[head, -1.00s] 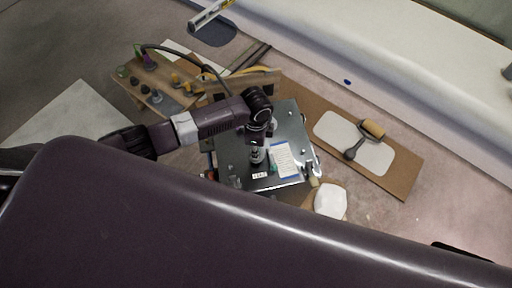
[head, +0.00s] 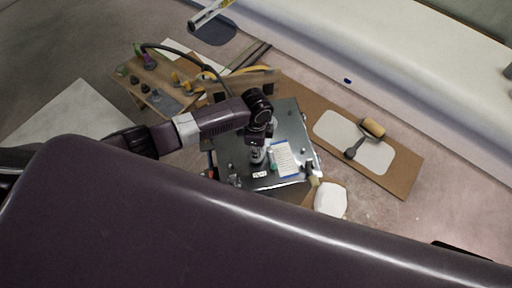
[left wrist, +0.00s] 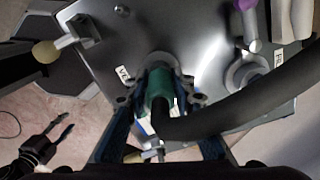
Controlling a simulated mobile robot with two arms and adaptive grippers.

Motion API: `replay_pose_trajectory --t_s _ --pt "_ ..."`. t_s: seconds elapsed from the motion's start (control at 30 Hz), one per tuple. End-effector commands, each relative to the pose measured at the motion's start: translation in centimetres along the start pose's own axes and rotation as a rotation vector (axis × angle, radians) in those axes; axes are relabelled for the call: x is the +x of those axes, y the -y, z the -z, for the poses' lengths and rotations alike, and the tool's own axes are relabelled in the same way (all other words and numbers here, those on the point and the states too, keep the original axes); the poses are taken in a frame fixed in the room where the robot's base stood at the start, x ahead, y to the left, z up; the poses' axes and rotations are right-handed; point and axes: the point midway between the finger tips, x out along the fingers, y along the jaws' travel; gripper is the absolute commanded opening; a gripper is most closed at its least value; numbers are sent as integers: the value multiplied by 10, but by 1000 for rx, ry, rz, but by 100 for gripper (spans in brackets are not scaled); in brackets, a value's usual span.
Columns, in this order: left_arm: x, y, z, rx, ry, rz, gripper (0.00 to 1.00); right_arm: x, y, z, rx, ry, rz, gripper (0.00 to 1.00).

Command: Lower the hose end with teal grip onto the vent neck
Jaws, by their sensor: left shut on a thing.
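My left gripper (left wrist: 160,92) is shut on the teal grip (left wrist: 160,90) of a black hose end. The thick black hose (left wrist: 235,108) bends away to the right in the left wrist view. The vent neck's pale round base (left wrist: 157,61) shows just beyond the grip, beside a partly covered label (left wrist: 124,74) starting "VE". The grip hides the neck itself, so I cannot tell whether hose and neck touch. In the head view my left gripper (head: 257,150) is over the metal plate (head: 230,155). My right gripper (left wrist: 62,131) seems open and empty at lower left in the wrist view.
A second ringed fitting (left wrist: 245,72) stands right of the grip. A beige-knobbed part (left wrist: 46,52) is at the plate's edge. A paper sheet (head: 285,158) lies on the plate. A wooden rack (head: 160,80) and a roller on a board (head: 372,128) flank it.

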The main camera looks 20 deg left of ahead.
Motion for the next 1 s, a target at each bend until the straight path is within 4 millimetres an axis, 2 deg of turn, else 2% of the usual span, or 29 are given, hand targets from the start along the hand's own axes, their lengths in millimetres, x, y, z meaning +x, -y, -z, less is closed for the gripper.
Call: replay_pose_trajectory --t_s 0.63,1.0 --pt "5 0 0 0 0 0 0 2 0 0 0 0 0 40" --pt "15 0 0 0 0 -1 0 7 0 0 -1 0 0 40"
